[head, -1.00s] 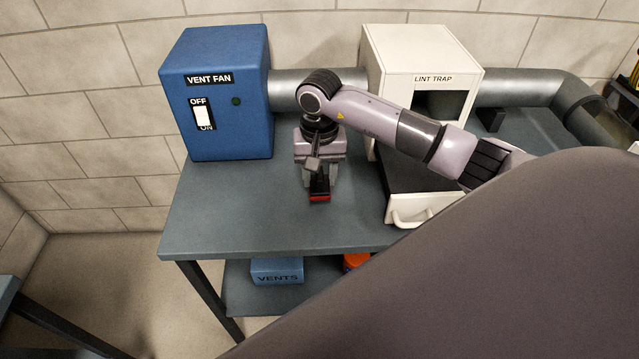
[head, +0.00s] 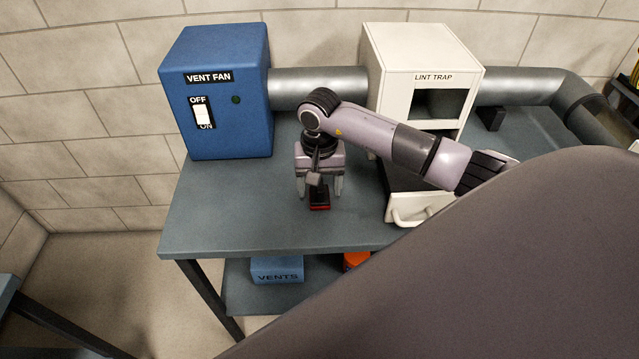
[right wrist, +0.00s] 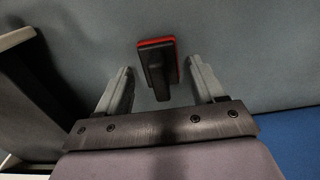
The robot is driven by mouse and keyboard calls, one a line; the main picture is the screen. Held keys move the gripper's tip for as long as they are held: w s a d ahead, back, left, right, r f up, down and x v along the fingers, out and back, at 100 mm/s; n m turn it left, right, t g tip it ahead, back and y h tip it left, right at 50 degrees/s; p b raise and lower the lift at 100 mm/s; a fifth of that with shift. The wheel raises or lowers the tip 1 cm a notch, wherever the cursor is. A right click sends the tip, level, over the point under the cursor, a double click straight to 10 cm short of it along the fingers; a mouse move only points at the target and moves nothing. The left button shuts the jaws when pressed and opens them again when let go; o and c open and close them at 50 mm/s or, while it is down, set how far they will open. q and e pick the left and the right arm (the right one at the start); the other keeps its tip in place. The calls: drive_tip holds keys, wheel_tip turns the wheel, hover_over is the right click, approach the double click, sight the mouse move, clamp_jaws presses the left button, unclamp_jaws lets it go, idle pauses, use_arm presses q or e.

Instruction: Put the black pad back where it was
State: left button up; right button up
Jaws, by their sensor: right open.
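The black pad (head: 319,195), a black block with a grip on a red layer, rests on the grey table in front of the vent fan and lint trap. My right gripper (head: 319,190) is above it with its fingers spread on either side. In the right wrist view the pad (right wrist: 157,66) lies between the two open fingertips, with a gap on both sides. My left gripper is not in view.
The blue vent fan box (head: 215,100) stands at the back left, its switch beside OFF and ON labels. A small black block (head: 490,118) lies further right. The table's left front is clear.

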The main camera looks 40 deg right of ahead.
drive_tip(key=shift+r, duration=0.2)
wheel_tip(320, 180, up, 12)
drive_tip(key=shift+b, duration=0.35)
idle(0.3)
